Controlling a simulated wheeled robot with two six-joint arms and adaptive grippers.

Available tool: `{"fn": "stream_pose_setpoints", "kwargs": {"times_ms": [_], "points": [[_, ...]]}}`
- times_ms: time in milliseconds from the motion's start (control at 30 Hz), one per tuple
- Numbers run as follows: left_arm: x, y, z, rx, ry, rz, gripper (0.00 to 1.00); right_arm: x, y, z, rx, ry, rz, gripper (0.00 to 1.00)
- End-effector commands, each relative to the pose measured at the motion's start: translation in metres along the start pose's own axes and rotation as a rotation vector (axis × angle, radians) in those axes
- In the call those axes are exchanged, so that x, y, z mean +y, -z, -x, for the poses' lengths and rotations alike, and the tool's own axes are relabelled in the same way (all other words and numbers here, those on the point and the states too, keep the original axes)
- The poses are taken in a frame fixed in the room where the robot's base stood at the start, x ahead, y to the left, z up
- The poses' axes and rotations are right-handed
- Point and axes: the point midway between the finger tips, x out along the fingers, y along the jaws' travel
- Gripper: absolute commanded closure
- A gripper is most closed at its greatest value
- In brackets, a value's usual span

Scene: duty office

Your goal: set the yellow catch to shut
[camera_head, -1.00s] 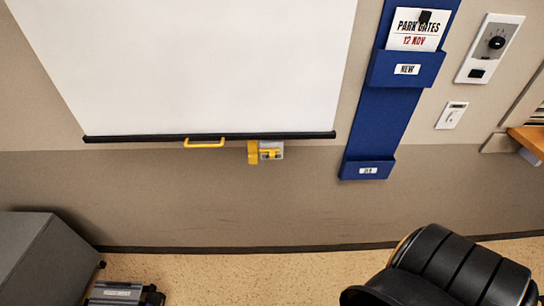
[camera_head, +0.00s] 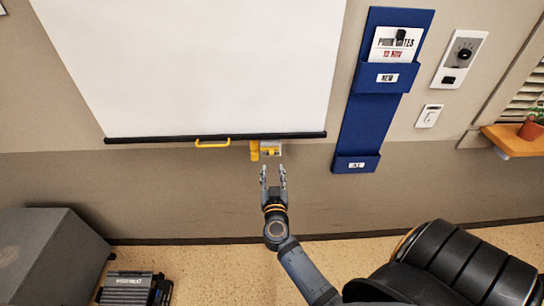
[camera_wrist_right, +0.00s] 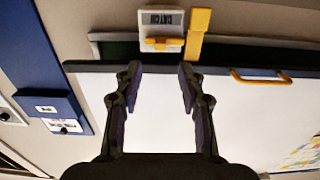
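The yellow catch (camera_head: 254,151) sits on a small pale plate just under the black bottom bar (camera_head: 170,139) of the white screen. In the right wrist view, the catch (camera_wrist_right: 197,34) shows near the top, beside and across a plate lettered "CATCH" (camera_wrist_right: 162,19), with a horizontal yellow piece on the plate. My right gripper (camera_head: 273,170) is open and empty, just below the catch in the head view. Its fingers (camera_wrist_right: 158,75) also show apart in the right wrist view, not touching the catch. My left gripper is in neither view.
A yellow handle (camera_head: 212,144) is on the bar, left of the catch. A blue wall holder (camera_head: 372,120), a dial panel (camera_head: 460,58) and a switch (camera_head: 429,116) are to the right. A grey cabinet (camera_head: 50,250) stands lower left.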

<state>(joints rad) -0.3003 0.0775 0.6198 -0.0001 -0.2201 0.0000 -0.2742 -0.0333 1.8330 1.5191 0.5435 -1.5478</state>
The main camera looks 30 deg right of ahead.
Motion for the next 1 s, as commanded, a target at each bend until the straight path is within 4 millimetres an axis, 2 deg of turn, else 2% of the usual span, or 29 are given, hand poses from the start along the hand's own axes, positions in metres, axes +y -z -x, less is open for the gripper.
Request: {"fn": "stream_pose_setpoints", "kwargs": {"times_ms": [100, 333, 500, 733, 1000], "points": [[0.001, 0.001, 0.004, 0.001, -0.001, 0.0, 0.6, 0.0, 0.003, -0.029, 0.005, 0.002, 0.003, 0.6], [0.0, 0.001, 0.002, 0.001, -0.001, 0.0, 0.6, -0.001, 0.001, -0.068, 0.002, 0.002, 0.001, 0.6], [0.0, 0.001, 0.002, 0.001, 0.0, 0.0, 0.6, -0.001, 0.0, -0.078, 0.0, 0.002, 0.0, 0.6], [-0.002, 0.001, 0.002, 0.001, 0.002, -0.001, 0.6, -0.001, 0.0, -0.078, 0.0, 0.002, 0.0, 0.6], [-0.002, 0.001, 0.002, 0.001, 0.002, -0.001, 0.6, -0.001, 0.0, -0.078, 0.0, 0.002, 0.0, 0.97]]}}
